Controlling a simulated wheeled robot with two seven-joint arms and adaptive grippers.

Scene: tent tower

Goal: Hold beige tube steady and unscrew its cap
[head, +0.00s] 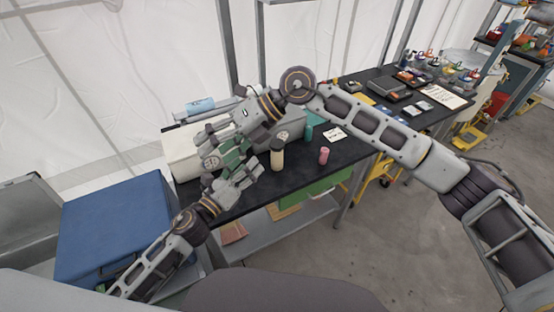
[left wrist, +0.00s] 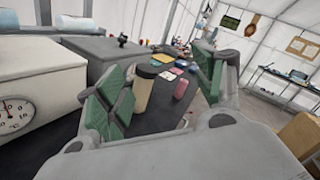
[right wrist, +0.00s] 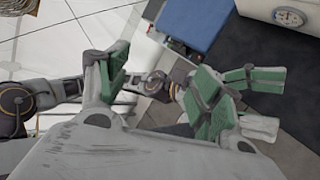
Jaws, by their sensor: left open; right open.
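The beige tube (head: 277,161) stands upright on the dark table, its dark cap (head: 277,144) on top. In the left wrist view the tube (left wrist: 142,97) and cap (left wrist: 147,71) show ahead between the spread fingers, nearer the left-hand finger. My left gripper (head: 250,178) is open and empty, just left of and in front of the tube; no contact shows. My right gripper (head: 215,150) is open, green-padded and empty, left of the tube and above the table. The right wrist view shows its spread fingers (right wrist: 160,88) with my left arm behind them; the tube is not seen there.
A pink tube (head: 323,156) and a teal tube (head: 308,132) stand right of the beige one. A white box with a dial (left wrist: 35,90) stands at the table's left end, near a grey case (left wrist: 105,50). A blue box (head: 110,222) is at front left. My grippers are close together.

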